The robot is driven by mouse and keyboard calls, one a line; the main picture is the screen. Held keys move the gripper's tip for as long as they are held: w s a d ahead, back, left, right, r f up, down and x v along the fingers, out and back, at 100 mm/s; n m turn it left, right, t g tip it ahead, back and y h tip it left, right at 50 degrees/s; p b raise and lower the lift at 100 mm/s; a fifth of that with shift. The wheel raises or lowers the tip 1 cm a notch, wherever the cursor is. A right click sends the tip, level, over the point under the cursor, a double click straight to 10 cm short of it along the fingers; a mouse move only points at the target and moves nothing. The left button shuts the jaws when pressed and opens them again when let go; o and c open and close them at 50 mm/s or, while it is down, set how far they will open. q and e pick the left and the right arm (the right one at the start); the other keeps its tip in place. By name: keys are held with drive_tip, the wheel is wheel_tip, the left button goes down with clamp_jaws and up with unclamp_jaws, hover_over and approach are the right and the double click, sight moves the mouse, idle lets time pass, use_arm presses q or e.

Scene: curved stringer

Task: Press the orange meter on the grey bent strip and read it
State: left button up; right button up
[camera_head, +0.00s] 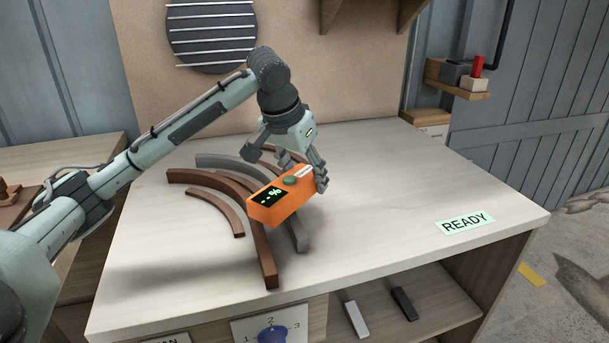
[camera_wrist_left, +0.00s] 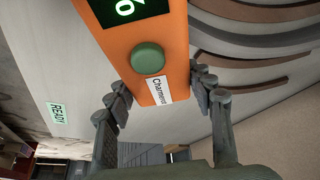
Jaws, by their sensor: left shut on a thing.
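The orange meter (camera_head: 283,203) has a dark display with green marks, a green button and a white label. My left gripper (camera_head: 303,176) is shut on the orange meter and holds it over the curved strips. In the left wrist view the meter (camera_wrist_left: 174,42) sits between the fingers of my left gripper (camera_wrist_left: 160,105), with its green button facing the camera. The grey bent strip (camera_head: 222,162) lies on the bench among brown ones, partly hidden behind the meter. I cannot tell whether the meter touches it. My right gripper is not in view.
Brown curved strips (camera_head: 264,262) lie on both sides of the grey one. A READY card (camera_head: 465,223) lies on the right of the bench (camera_head: 400,180), where the top is mostly clear. A lower shelf holds a light block (camera_head: 356,319) and a dark block (camera_head: 404,303).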

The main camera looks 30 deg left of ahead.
use_arm(q)
drive_tip(key=shift+f, duration=0.55)
idle(1.2)
drive_tip(key=shift+r, duration=3.55)
